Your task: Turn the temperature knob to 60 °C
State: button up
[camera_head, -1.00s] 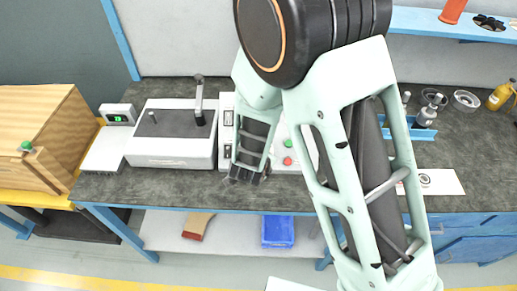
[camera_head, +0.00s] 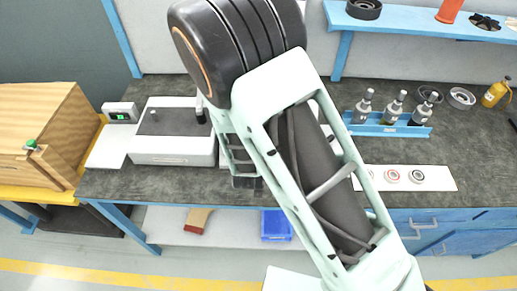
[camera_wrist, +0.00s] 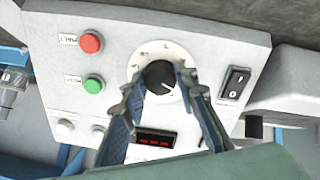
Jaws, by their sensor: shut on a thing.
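The temperature knob (camera_wrist: 160,77) is black with a white pointer line and sits on a round white dial (camera_wrist: 172,55) with small marks I cannot read. In the wrist view its pointer is toward the lower right. My gripper (camera_wrist: 161,82) has one finger on each side of the knob and is shut on it. It also shows in the head view (camera_head: 244,180), low beside the white machine. A dark display (camera_wrist: 156,138) with red digits, too small to read, is partly between the fingers. In the head view my arm hides the knob and panel.
A red button (camera_wrist: 91,42), a green button (camera_wrist: 93,85) and a black rocker switch (camera_wrist: 235,83) flank the dial. A white machine (camera_head: 172,148) stands left of my gripper. A blue rack (camera_head: 388,129) of bottles and a white board (camera_head: 435,178) stand to the right.

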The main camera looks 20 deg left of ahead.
jog(key=n+p, duration=0.1)
jog(key=n, duration=0.5)
jog(key=shift+d+n, duration=0.1)
jog(key=shift+n, duration=0.2)
jog(key=n, duration=0.6)
jog(key=shift+w+d+n+y+p, duration=0.1)
jog(key=shift+n+y+p, duration=0.2)
jog(key=shift+n+p, duration=0.1)
jog(key=o, duration=1.2)
jog(key=shift+c, duration=0.2)
jog(key=shift+s+r, duration=0.3)
jog(key=shift+r, duration=0.1)
jog(key=v, duration=0.6)
jog(key=shift+s, duration=0.3)
